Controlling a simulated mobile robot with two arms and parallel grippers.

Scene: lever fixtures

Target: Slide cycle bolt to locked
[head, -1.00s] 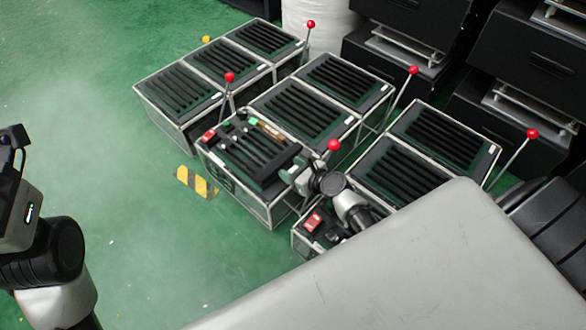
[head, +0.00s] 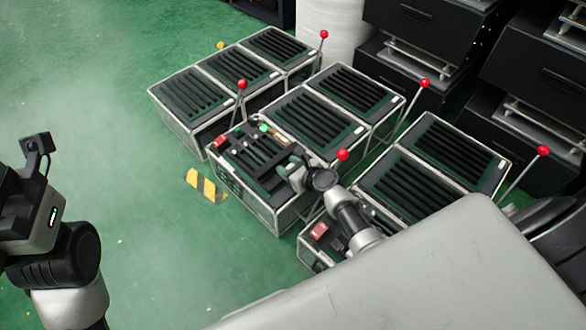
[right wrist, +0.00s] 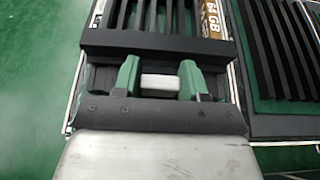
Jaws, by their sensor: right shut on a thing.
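The fixture with the control panel (head: 236,178) is a grey-edged box in the middle of the head view. My right gripper (head: 287,171) reaches in from the lower right over its near right end. In the head view this grip is hidden by my gripper. My left arm is at the left edge; its fingers are not shown.
Red-knobbed levers (head: 242,85) rise beside several slatted boxes (head: 317,114) around the fixture. A near box with a red switch (head: 319,230) lies below my right arm. Green floor (head: 130,215) is free at left, with a yellow-black striped patch (head: 206,186).

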